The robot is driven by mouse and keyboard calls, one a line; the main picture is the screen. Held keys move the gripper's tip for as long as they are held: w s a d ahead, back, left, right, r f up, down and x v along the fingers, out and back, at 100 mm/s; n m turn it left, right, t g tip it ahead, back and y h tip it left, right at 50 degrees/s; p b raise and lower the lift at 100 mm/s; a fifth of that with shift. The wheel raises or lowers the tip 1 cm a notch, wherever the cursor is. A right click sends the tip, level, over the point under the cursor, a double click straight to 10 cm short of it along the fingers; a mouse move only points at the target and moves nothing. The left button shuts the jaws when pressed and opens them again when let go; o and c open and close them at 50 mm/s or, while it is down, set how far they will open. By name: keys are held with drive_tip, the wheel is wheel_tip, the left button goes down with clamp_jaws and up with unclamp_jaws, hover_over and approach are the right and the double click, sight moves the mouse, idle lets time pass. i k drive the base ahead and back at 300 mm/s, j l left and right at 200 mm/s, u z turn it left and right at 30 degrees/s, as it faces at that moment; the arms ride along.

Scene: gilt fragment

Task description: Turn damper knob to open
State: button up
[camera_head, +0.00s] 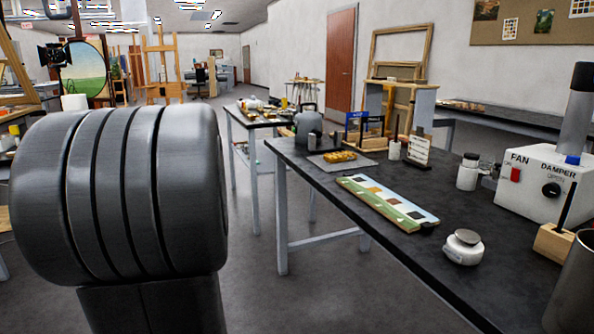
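The damper knob (551,190) is a small round black knob on the front of a white box (526,201) at the right. The word DAMPER is above it, with smaller lettering that seems to read OPEN just over the knob. The knob is too small to tell which way it points. A red fan switch (515,174) sits to its left under the word FAN. My gripper is not in view; a large dark ribbed part of my arm fills the left, well away from the box.
The box stands on a long dark table (330,185). A wooden block (553,243) with an upright dark stick and a metal cup (577,290) stand in front of it. White jars (467,172) and a painted panel (388,203) lie to the left. Floor left of the table is clear.

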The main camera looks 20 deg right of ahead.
sight(548, 191)
drive_tip(key=i+z, duration=0.2)
drive_tip(key=i, duration=0.25)
drive_tip(key=i+j+z, duration=0.2)
drive_tip(key=i, duration=0.3)
drive_tip(key=i+j+z, duration=0.2)
drive_tip(key=i, duration=0.25)
drive_tip(key=l+z, duration=0.15)
drive_tip(key=z, duration=3.3)
drive_tip(key=i+j, duration=0.3)
drive_tip(key=j, duration=0.2)
drive_tip(key=z, duration=0.05)
